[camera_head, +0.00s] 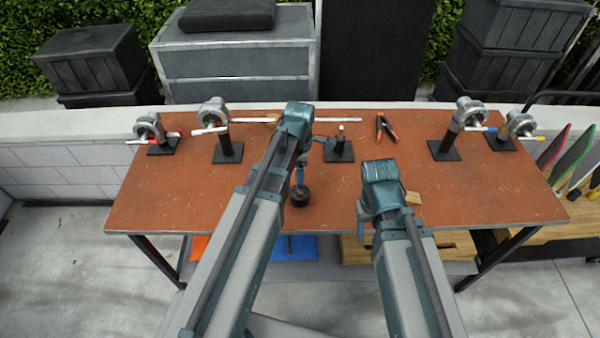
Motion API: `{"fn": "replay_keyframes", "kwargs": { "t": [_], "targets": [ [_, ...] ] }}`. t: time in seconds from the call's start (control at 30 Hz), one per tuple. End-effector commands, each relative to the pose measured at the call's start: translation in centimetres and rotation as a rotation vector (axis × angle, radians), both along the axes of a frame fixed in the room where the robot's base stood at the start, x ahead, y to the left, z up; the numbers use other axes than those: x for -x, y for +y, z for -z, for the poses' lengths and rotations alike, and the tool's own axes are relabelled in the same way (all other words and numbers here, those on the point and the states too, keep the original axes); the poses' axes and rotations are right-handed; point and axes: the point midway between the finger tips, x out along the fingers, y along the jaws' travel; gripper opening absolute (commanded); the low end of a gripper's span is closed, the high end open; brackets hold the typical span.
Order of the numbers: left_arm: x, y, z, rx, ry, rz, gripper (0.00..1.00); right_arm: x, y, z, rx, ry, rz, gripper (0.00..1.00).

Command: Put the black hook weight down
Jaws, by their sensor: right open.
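The black hook weight (300,198) is a small dark cylinder near the middle of the brown table (480,200). Its upper part is hidden by blue parts of my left gripper (299,181), which points down right above it. I cannot tell whether the fingers touch the hook, or whether the weight rests on the table or hangs just over it. My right gripper (363,224) is open over the table's front part, apart from the weight and mostly hidden by its own wrist.
Stands with round metal heads are at the left (228,150) and right (446,148). A middle stand (340,150) holds a long bar behind my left wrist. Orange-handled pliers (386,128) lie at the back. A small wooden block (413,198) is beside my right wrist. The table's right front is clear.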

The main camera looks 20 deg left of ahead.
Motion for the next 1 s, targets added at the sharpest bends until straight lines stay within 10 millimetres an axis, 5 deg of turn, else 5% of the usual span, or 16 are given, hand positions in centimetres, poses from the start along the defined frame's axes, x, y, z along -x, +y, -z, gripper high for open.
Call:
{"fn": "replay_keyframes", "kwargs": {
  "t": [0.47, 1.0],
  "targets": [
    [0.0, 0.0, -0.8, 0.000, 0.000, 0.000, 0.80, 0.0, 0.0, -0.8, 0.000, 0.000, 0.000, 0.50],
    [0.1, 0.0, -7.9, 0.000, 0.000, 0.000, 0.80, 0.0, 0.0, -7.9, -0.001, 0.000, 0.004, 0.50]
  ]
}}
